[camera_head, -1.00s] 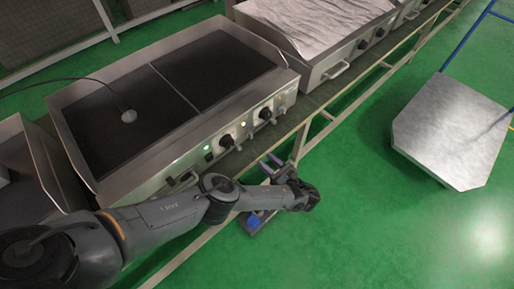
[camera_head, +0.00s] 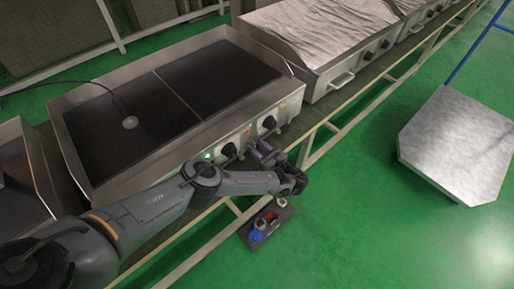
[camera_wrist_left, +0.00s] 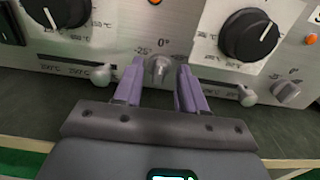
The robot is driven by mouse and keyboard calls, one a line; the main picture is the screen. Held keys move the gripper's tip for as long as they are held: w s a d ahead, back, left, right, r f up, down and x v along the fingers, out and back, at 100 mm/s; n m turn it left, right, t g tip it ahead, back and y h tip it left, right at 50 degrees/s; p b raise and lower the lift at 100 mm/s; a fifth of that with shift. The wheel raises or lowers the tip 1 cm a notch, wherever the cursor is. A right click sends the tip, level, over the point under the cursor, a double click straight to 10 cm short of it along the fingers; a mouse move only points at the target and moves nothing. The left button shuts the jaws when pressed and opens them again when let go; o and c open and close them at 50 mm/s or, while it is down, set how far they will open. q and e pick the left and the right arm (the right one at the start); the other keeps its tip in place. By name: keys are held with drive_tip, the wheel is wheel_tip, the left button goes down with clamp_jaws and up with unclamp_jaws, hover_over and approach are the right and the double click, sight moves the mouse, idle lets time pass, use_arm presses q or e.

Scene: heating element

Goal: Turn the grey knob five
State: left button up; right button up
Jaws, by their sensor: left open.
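A small grey knob (camera_wrist_left: 158,69) sits on the steel front panel, beside the printed "0°" and "-25°" marks, in the left wrist view. My left gripper (camera_wrist_left: 160,66) is open, with one purple finger on each side of this knob. I cannot tell whether either finger touches it. In the head view my left gripper (camera_head: 258,148) is at the front of the griddle (camera_head: 95,188), close to its panel. The grey knob is too small to make out there. Another grey knob (camera_wrist_left: 287,93) is at the right of the panel.
Two black dials, left (camera_wrist_left: 60,10) and right (camera_wrist_left: 250,38), flank the knob. Small grey levers stick out below them. A box with coloured buttons (camera_head: 257,235) is below my forearm. A grey platform (camera_head: 455,145) stands at the right; green floor between is free.

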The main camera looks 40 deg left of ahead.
use_arm(q)
drive_tip(key=shift+a, duration=0.45)
drive_tip(key=c, duration=0.7)
drive_tip(key=shift+c, duration=0.2)
